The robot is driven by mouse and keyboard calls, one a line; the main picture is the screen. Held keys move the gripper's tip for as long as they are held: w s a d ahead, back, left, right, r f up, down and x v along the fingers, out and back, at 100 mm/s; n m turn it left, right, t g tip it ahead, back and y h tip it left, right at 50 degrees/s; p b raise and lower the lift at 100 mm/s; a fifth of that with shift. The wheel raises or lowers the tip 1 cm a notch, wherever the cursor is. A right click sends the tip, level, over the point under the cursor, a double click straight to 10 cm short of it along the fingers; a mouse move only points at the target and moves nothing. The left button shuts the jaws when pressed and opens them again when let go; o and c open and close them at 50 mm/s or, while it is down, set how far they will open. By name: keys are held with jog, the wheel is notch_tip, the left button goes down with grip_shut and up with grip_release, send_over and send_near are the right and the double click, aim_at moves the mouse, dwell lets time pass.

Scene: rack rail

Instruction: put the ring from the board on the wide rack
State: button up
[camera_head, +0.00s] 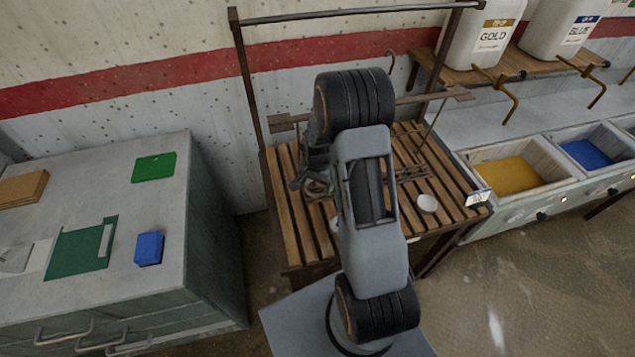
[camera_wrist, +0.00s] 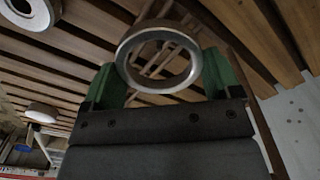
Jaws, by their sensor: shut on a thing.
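In the wrist view, a pale ring (camera_wrist: 160,88) with a brownish outer side sits between the two green fingers of my gripper (camera_wrist: 160,74). The fingers are shut on it, and it is tilted toward the camera. Through its hole I see a brown metal frame and wooden slats. In the head view, my arm hides most of my gripper (camera_head: 317,187) and I cannot make out the ring. The slatted wooden rack (camera_head: 288,217) with a tall metal frame stands under my arm. I cannot tell which thing is the board.
A white round piece (camera_head: 427,203) lies on the slats, right of my arm. A crossbar (camera_head: 425,98) and upright posts surround the slats. A grey cabinet (camera_head: 105,175) stands left. Trays with gold (camera_head: 507,176) and blue (camera_head: 585,154) contents stand right.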

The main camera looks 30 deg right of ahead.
aim_at(317, 188)
jog(key=shift+f, duration=0.25)
jog(key=shift+f+b, duration=1.25)
jog(key=shift+b, duration=0.1)
jog(key=o, duration=0.8)
notch_tip(317, 188, up, 14)
jog(key=shift+f+b, duration=0.1)
jog(key=shift+b, duration=0.4)
